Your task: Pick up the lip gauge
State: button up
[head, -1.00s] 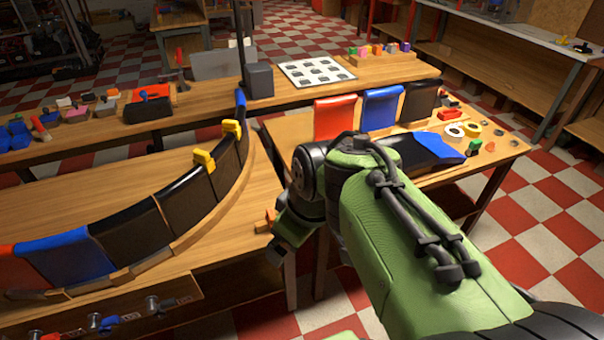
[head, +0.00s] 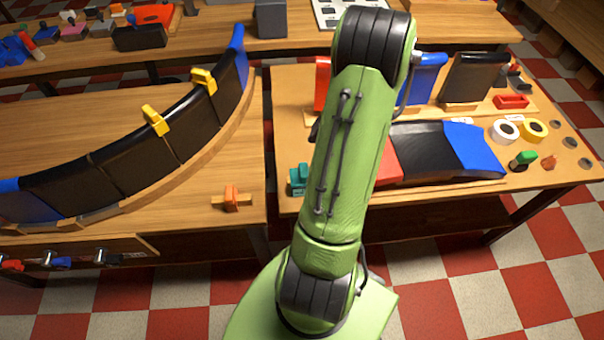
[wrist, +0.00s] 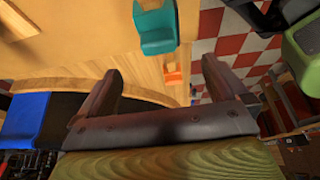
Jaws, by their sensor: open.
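I cannot tell for certain which thing is the lip gauge. A small orange piece on a wooden bar (head: 232,198) lies on the left table near its front right corner. In the wrist view the teal block (wrist: 156,28) is at the top, beyond the fingertips, and the orange piece (wrist: 173,76) shows farther off. My gripper (wrist: 160,75) is open, with nothing between its fingers. In the head view my arm hides the gripper.
Two yellow clamps (head: 155,120) sit on the curved row of black and blue panels on the left table. The right table holds more panels (head: 428,150), a white tape roll (head: 504,131), a yellow roll (head: 535,129) and a red tray (head: 511,101). A floor gap separates the tables.

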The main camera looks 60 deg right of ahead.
aim_at(306, 170)
jog(key=x, duration=0.4)
jog(key=b+x, duration=0.1)
jog(key=x, duration=0.1)
jog(key=shift+s+d+f, duration=0.1)
jog(key=shift+d+f, duration=0.1)
jog(key=shift+d, duration=0.1)
jog(key=x, duration=0.5)
jog(key=shift+a+f+b, duration=0.2)
jog(key=shift+a+b, duration=0.1)
jog(key=shift+b, duration=0.1)
jog(key=c, duration=1.1)
